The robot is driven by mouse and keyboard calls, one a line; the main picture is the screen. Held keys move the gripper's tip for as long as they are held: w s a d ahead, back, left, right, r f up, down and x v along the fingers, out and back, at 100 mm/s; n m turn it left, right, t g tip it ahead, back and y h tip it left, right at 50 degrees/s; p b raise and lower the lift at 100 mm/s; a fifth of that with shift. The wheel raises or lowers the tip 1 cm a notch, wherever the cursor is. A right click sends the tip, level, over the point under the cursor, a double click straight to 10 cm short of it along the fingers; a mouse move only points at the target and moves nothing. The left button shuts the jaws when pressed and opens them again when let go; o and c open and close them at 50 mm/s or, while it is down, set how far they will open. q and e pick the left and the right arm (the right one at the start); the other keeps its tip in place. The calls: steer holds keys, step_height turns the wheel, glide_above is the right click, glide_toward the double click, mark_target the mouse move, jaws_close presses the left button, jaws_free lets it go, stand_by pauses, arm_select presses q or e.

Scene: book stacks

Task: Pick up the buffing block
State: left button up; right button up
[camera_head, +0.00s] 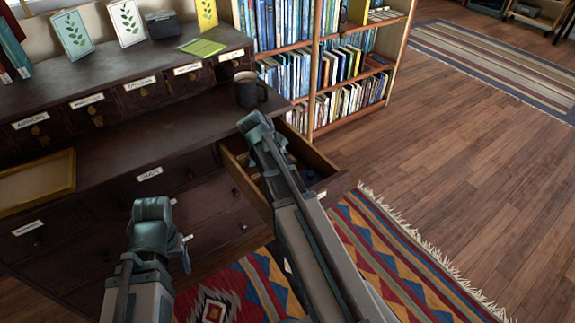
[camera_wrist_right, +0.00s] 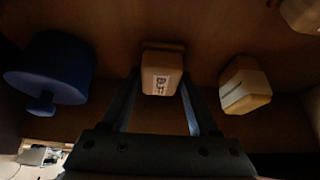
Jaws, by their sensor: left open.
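My right arm reaches over the open drawer (camera_head: 310,168) under the desk top, and its gripper is mostly hidden in the head view. I cannot read which one is the buffing block. My left gripper (camera_head: 184,252) is low in front of the cabinet, mostly hidden by its own arm, away from the drawer.
A round blue object (camera_wrist_right: 52,72) lies left in the drawer. Another pale object (camera_wrist_right: 302,13) shows at the top right. A dark mug (camera_head: 249,92) stands on the desk above the drawer. A wooden tray (camera_head: 38,183) sits at left. Open floor (camera_head: 470,170) lies to the right.

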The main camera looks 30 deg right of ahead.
jaws_close()
step_height(320, 180, up, 10)
steer(key=p, duration=1)
steer(key=shift+r, duration=0.1)
steer(key=shift+c, duration=0.5)
jaws_free()
steer(key=c, duration=0.6)
